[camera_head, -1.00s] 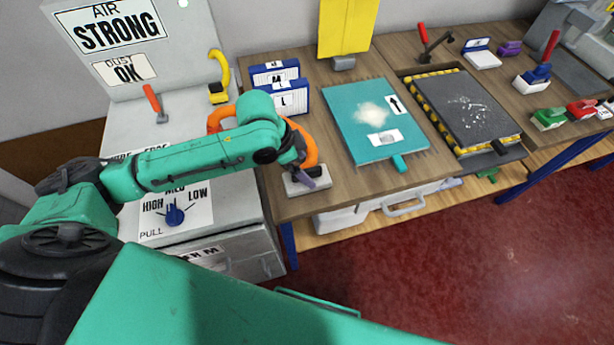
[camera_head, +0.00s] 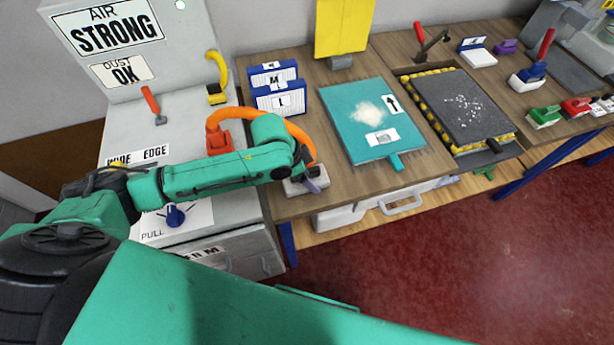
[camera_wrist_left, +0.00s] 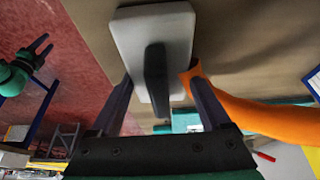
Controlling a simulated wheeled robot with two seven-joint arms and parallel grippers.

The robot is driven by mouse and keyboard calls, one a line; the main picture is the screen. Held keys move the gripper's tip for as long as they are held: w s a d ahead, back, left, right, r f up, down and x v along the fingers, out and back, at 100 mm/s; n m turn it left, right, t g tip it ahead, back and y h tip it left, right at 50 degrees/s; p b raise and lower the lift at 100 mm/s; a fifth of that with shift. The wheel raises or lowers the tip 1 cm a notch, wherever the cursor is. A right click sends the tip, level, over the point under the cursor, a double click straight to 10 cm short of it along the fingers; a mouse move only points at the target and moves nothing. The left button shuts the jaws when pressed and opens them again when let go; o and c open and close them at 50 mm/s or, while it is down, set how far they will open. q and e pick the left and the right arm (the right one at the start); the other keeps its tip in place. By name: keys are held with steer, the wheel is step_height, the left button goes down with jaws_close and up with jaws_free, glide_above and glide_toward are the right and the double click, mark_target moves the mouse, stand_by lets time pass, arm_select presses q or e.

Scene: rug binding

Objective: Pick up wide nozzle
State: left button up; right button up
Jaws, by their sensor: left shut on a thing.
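The wide nozzle (camera_wrist_left: 180,45) is a pale grey block with a dark bar along its middle. It fills the upper middle of the left wrist view. In the head view it shows as a pale block (camera_head: 292,188) near the table's front edge. My left gripper (camera_head: 314,182) is at this block. In the left wrist view its two fingers (camera_wrist_left: 160,78) are shut on the block's sides. I cannot tell whether the block still touches the table. My right gripper (camera_wrist_left: 41,47) shows small at the left of the left wrist view, its fingers apart.
An orange hose (camera_head: 290,124) arches behind my left wrist and passes close to the right finger in the left wrist view. Blue-and-white boxes (camera_head: 280,98) stand behind. A teal board (camera_head: 350,115) with pale powder lies right. The grey machine (camera_head: 190,140) stands left.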

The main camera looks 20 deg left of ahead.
mark_target(310, 170)
arm_select(q)
step_height(310, 170, up, 20)
steer(key=b, duration=0.1)
